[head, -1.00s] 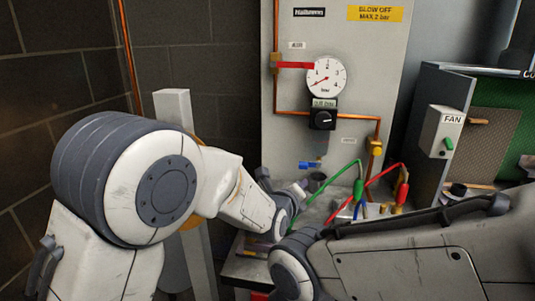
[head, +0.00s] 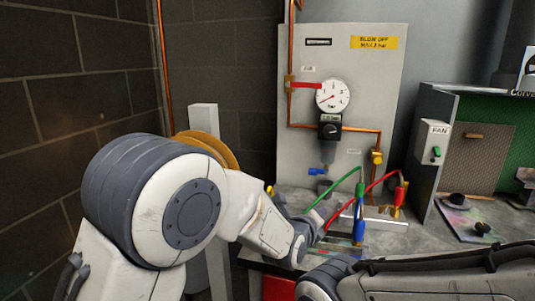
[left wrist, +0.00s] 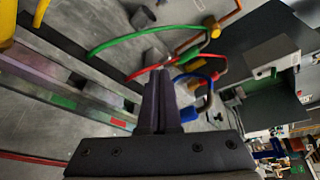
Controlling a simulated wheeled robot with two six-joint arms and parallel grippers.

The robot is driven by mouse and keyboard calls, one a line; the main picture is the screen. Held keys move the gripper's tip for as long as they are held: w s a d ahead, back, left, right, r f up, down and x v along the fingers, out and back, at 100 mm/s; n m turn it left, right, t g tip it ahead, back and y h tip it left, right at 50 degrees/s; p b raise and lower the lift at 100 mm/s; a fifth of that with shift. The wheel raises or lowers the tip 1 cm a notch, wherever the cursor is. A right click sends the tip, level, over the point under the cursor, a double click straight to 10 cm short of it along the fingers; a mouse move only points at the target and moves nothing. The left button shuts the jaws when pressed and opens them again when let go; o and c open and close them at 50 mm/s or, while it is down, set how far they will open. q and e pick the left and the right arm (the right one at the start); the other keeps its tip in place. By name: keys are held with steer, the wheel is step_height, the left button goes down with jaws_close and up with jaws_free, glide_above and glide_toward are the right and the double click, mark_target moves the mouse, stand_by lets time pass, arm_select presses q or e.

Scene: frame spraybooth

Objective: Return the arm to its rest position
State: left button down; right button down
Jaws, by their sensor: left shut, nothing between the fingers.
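My left gripper (left wrist: 160,100) shows in the left wrist view with its two dark fingers together and nothing between them. It is above the grey bench top, near the coloured hoses. In the head view my left arm comes in from the left and bends down toward the bench; I cannot make out its fingertips there. A grey and white arm link of mine crosses the bottom right. I do not see my right gripper.
A grey panel (head: 350,60) carries a gauge (head: 332,97) and copper pipe. A green hose (head: 335,190) and a red hose (head: 362,192) arch over the bench (head: 405,243). A fan switch box (head: 434,143) stands at the right. A dark block wall (head: 60,120) is at the left.

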arm_select(q)
steer(key=a+f+n+y, duration=0.1)
steer(key=a+n, duration=0.1)
steer(key=a, duration=0.1)
steer(key=s+a+f+n+g+y, duration=0.1)
steer(key=a+n, duration=0.2)
steer(key=a, duration=0.1)
steer(key=a+f+n, duration=0.1)
steer(key=a+n, duration=0.1)
steer(key=a, duration=0.1)
steer(key=shift+s+a+f+g+y, duration=0.15)
steer(key=shift+s+f+g+y, duration=0.15)
steer(key=shift+f+g+y, duration=0.1)
steer(key=s+a+f+n+g+y, duration=0.2)
steer(key=s+a+f+n+g, duration=0.2)
steer(key=s+a+n, duration=0.75)
steer(key=s+a+f+n+g+y, duration=0.3)
steer(key=s+a+f+n+g, duration=0.15)
steer(key=s+a+n, duration=0.65)
steer(key=s+d+r+m+g+h+p, duration=0.1)
steer(key=s+d+r+m+g+p, duration=0.1)
steer(key=s+d+r+m+p, duration=0.4)
steer(key=s+d+r+p, duration=0.3)
steer(key=s+d+r, duration=0.3)
steer(key=d+r, duration=0.2)
steer(key=shift+s+d+r, duration=0.2)
steer(key=shift+s, duration=0.05)
steer(key=shift+g, duration=0.25)
